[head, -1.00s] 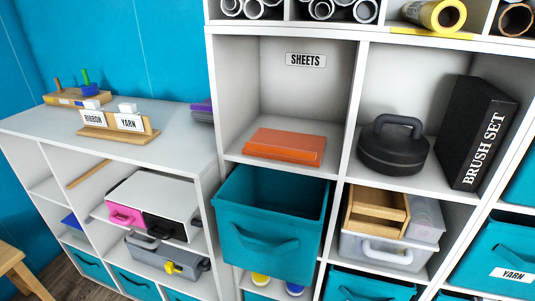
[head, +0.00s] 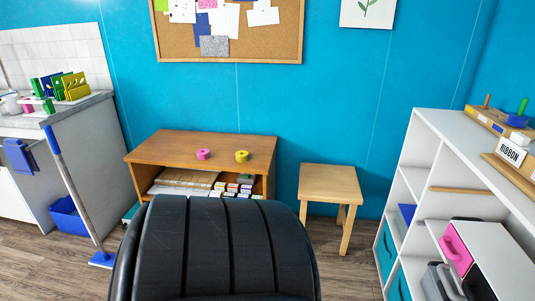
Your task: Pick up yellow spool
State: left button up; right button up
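A small yellow spool (head: 242,156) lies on the top of a low wooden cabinet (head: 165,146) against the blue wall, in the middle left of the head view. A pink spool (head: 203,154) of like size lies to its left on the same top, apart from it. Neither of my grippers shows in the head view, so their state cannot be seen.
A large black ribbed chair back (head: 215,250) stands in front of the cabinet. A wooden stool (head: 332,188) is right of the cabinet. A mop (head: 72,190) and a blue bucket (head: 70,215) are at left. White shelves (head: 440,140) stand at right.

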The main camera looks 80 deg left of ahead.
aim_at(242, 156)
jog(key=u, duration=2.75)
